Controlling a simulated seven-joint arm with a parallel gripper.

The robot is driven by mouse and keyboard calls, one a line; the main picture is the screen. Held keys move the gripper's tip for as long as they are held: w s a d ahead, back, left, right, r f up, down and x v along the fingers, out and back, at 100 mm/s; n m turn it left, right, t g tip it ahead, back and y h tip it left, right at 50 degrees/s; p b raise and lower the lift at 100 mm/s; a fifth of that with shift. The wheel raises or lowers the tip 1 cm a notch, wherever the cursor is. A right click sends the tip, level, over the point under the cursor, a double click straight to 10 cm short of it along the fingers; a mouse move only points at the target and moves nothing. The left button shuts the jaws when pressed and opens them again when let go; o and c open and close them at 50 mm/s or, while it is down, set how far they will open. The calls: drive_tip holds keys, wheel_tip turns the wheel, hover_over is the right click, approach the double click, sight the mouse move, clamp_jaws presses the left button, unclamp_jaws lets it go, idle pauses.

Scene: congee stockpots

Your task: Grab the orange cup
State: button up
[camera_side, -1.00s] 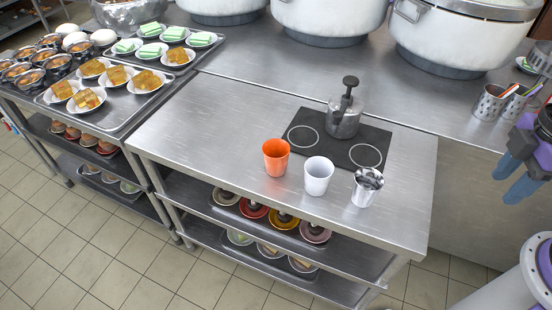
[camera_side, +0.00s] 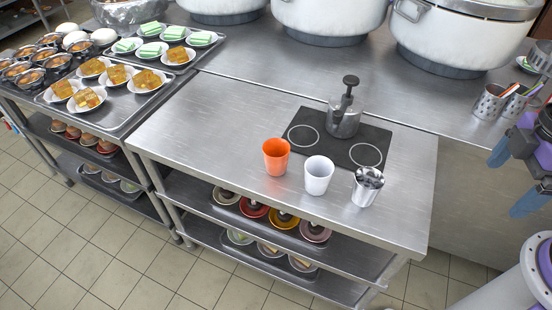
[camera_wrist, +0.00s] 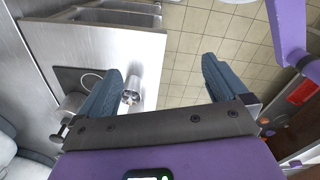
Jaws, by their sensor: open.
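The orange cup (camera_side: 276,157) stands upright on the steel table (camera_side: 215,135), left of a white cup (camera_side: 319,175). A metal cup holding utensils (camera_side: 367,187) stands right of the white cup. My gripper (camera_side: 510,180) is at the right edge of the side view, well to the right of the cups and apart from them. In the wrist view my gripper (camera_wrist: 165,80) has its two blue fingers spread wide with nothing between them held. The metal cup (camera_wrist: 132,84) shows near the left finger there. I cannot make out the orange cup in the wrist view.
A black two-ring hob (camera_side: 340,140) with a metal pump pot (camera_side: 345,115) sits behind the cups. Large white stockpots (camera_side: 330,15) stand at the back. Trays of plated food (camera_side: 110,85) are at the left. The table's left half is clear.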

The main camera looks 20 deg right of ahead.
drive_tip(key=w+a+f+n+t+h, duration=0.2)
drive_tip(key=w+a+n+h, duration=0.15)
drive_tip(key=w+a, duration=0.55)
drive_tip(key=w+a+f+n+t+h, duration=0.2)
drive_tip(key=w+a+n, duration=0.3)
drive_tip(key=w+a, duration=0.4)
drive_tip(key=n+t+h, duration=0.2)
drive_tip(key=n+t, duration=0.5)
drive_tip(key=n, duration=0.1)
approach(279, 143)
drive_tip(key=x, duration=0.8)
drive_tip(key=shift+w+d+f, duration=0.1)
drive_tip(key=shift+w+f, duration=0.1)
drive_tip(key=c, duration=1)
